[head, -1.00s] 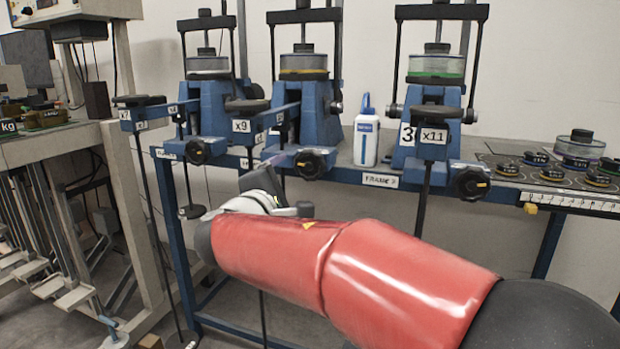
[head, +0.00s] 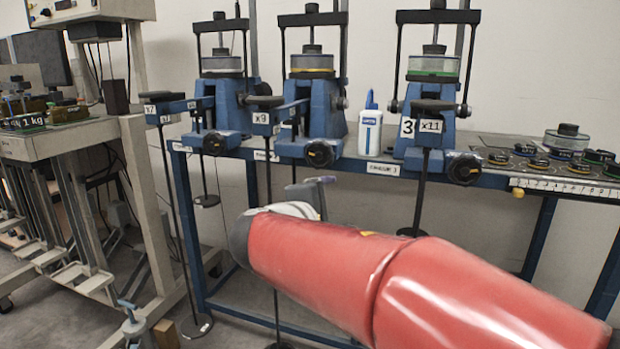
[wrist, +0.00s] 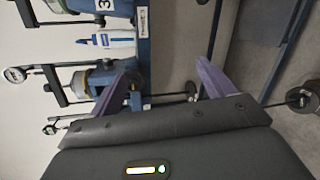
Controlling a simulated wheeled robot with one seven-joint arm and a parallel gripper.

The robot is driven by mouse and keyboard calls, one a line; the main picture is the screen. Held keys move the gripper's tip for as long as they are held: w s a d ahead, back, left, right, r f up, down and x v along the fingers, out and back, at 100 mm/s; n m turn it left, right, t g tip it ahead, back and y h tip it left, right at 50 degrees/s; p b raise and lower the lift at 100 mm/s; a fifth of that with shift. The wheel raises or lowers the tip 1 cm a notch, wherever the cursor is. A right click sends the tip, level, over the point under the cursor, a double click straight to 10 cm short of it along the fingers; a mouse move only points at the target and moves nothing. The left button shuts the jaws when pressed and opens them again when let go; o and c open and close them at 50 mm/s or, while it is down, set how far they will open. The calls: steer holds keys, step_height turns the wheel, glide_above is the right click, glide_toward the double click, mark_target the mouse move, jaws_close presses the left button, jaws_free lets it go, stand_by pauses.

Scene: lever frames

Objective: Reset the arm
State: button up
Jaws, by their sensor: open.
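My arm, in red covers, reaches across the lower right of the head view. My gripper (head: 312,187) is at its far end, below the front edge of the bench, and is mostly hidden behind the arm there. In the wrist view my gripper (wrist: 165,85) shows two purple fingers spread wide apart, with nothing between them. The blue lever frames stand on the bench beyond: the left one (head: 222,105), the middle one (head: 322,110) and the right one (head: 430,115). The gripper appears apart from all of them.
A white bottle (head: 370,130) stands between the middle and right frames; it also shows in the wrist view (wrist: 92,42). Several dark weights (head: 567,140) lie at the bench's right. Hanging rods and lever arms project in front of the bench. Another bench (head: 70,135) stands at left.

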steer(key=s+d+f+m+g+y, duration=0.1)
steer(key=s+d+f+m+g, duration=0.7)
steer(key=s+d, duration=0.55)
steer(key=s+a+f+m+y, duration=0.1)
steer(key=s+f+m+y, duration=0.5)
steer(key=s+f, duration=0.3)
steer(key=s+m, duration=0.1)
steer(key=s, duration=0.2)
steer(key=shift+s+a+y, duration=0.2)
steer(key=shift+a+y, duration=0.1)
steer(key=shift+f, duration=0.1)
